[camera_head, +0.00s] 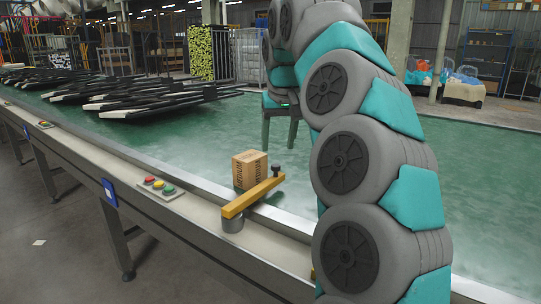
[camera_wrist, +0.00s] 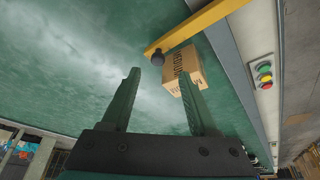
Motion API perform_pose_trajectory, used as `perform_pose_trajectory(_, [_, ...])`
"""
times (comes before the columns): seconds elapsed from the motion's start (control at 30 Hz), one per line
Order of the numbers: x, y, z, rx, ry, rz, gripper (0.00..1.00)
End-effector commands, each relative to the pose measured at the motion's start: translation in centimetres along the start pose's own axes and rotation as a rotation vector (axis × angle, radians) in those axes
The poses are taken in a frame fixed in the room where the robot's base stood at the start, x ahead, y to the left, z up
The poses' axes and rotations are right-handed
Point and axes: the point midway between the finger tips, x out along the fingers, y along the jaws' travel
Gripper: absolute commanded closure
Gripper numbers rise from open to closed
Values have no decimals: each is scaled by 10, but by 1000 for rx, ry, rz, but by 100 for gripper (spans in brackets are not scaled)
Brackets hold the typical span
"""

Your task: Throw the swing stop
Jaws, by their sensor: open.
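The swing stop is a yellow bar (camera_head: 250,196) on a grey round post (camera_head: 232,224) on the conveyor's near rail. Its free end, with a black knob (camera_head: 276,168) standing up, reaches over the green belt. In the wrist view the yellow bar (camera_wrist: 200,25) comes in from the top, and its knob (camera_wrist: 157,58) lies just beyond the fingertips, between their lines. My gripper (camera_head: 279,148) hangs fingers-down above the belt, behind the knob in the head view. In the wrist view my gripper (camera_wrist: 158,80) is open and empty, apart from the knob.
A cardboard box (camera_head: 247,172) sits on the belt beside the bar; the box (camera_wrist: 188,68) is partly behind a finger in the wrist view. A button panel (camera_head: 160,188) is on the rail. Folded black frames (camera_head: 150,95) lie farther left. The belt beyond the box is clear.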

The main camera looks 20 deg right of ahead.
Motion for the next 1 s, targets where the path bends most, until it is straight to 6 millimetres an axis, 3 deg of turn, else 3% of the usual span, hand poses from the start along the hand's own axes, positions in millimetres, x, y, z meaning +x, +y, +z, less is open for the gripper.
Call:
perform_pose_trajectory(0.27, [7,4,-4,16,3,3,39])
perform_pose_trajectory(0.8, [73,4,-4,14,3,1,39])
perform_pose_trajectory(1.0, [77,4,-5,15,7,1,39])
